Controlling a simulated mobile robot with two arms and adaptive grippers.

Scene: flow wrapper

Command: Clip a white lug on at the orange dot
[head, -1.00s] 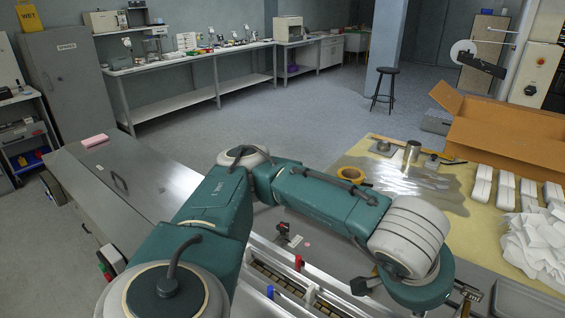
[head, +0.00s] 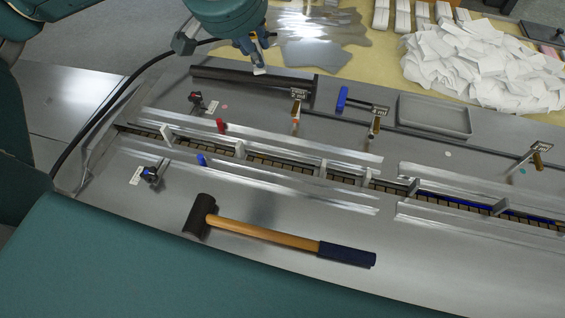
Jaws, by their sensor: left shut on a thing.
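My left gripper (head: 256,50) is at the top of the head view, pointing down over the back edge of the steel machine bed. It is shut on a small pale piece (head: 260,71), which looks like a white lug; its shape is mostly hidden. Upright white to grey lugs stand along the chain channel (head: 285,168), among them a white one at the left end (head: 167,134) and others farther right (head: 240,150). I see no clearly orange dot; a pinkish dot (head: 224,106) lies on the bed behind the channel. My right gripper is out of view.
A mallet (head: 265,230) lies in front of the channel. Metal guide rails run along both sides. Small tagged posts (head: 296,112) and a grey tray (head: 434,115) are behind. White wrappers (head: 480,65) pile at the back.

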